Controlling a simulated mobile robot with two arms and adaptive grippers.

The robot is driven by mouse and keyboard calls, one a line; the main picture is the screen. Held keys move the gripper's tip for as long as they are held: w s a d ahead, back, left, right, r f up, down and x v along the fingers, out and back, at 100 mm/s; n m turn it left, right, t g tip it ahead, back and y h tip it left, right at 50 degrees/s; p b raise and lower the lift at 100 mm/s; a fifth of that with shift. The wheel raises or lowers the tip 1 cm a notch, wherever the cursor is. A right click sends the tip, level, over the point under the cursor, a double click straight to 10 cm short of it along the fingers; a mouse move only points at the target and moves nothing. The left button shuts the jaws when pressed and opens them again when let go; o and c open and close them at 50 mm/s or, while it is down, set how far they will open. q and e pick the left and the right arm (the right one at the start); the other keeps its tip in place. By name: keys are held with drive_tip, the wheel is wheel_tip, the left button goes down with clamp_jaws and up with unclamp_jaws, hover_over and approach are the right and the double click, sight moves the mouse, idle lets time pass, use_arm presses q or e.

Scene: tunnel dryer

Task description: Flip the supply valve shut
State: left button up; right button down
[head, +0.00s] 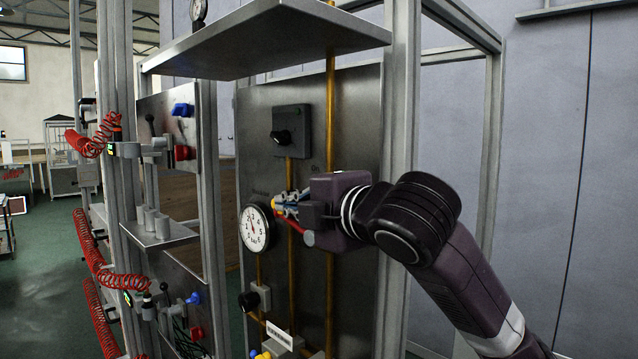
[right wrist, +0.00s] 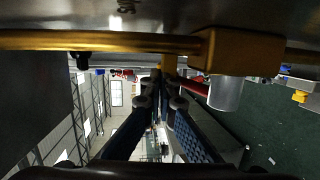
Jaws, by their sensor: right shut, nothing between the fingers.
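A red lever (head: 291,223) with a grey round end slants down to the right on a brass pipe on the metal panel. I take it to be the supply valve's handle. In the right wrist view, a brass block (right wrist: 235,50), a grey cylinder (right wrist: 226,94) and a bit of red (right wrist: 197,87) show right of the fingers. My right gripper (head: 282,203) is shut and empty, just above the lever and in front of the pipe. Whether it touches the lever I cannot tell. The gripper hides part of the pipe and the valve body. My left gripper is not in view.
A round pressure gauge (head: 254,228) sits close left of the fingers. A dark rotary switch (head: 291,131) is above, under a metal shelf (head: 265,40). A black knob (head: 250,300) and a white label (head: 279,335) are below. A frame post (head: 402,100) stands right of the panel.

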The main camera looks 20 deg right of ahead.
drive_tip(key=p, duration=0.1)
drive_tip(key=g+p, duration=0.1)
drive_tip(key=shift+w+a+f+g+h+p, duration=0.15)
drive_tip(key=shift+f+g+h+p, duration=0.15)
drive_tip(key=shift+f, duration=0.05)
idle(0.4)
